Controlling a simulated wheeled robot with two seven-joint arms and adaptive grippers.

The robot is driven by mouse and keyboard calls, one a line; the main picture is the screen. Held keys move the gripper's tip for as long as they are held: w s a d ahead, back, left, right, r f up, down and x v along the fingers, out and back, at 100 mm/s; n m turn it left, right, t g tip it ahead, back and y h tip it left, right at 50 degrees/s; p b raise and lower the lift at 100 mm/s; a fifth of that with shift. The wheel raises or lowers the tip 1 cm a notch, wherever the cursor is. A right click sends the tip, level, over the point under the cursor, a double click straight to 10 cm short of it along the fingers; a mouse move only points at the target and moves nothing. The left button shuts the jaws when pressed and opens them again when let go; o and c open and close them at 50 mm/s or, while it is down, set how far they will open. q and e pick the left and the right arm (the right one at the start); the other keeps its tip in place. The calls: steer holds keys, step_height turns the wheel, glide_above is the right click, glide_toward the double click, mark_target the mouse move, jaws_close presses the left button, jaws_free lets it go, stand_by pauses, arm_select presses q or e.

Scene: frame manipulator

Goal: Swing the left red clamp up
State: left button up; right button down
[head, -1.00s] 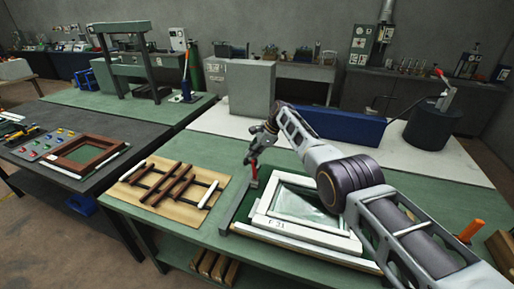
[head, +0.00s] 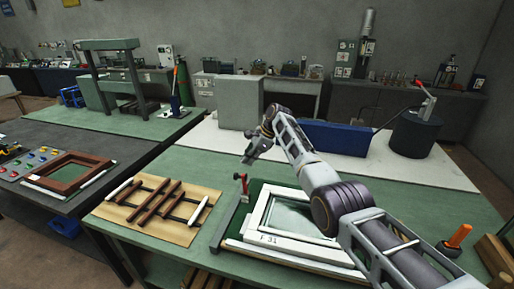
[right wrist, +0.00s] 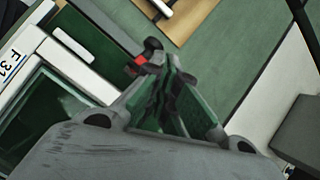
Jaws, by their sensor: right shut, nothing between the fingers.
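The left red clamp (head: 243,185) sits at the far end of the grey rail along the left side of the white frame (head: 262,214). In the head view its red part stands upright from the rail. In the right wrist view, a red piece with dark ends (right wrist: 139,64) shows just beyond my fingertips; I cannot tell its exact distance. My right gripper (head: 249,158) is above the clamp in the head view, with a visible gap, shut and empty. Its fingers (right wrist: 158,72) also show in the right wrist view. My left gripper is not in view.
A wooden board with brown and white bars (head: 155,207) lies left of the rail. A brown frame (head: 70,172) is on the dark table. A blue box (head: 335,136) and grey block (head: 238,103) stand behind. An orange-handled tool (head: 458,238) is at right. Green table between board and rail is free.

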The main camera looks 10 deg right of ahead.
steer(key=v, duration=0.7)
steer(key=shift+s+f, duration=0.1)
stand_by(0.4)
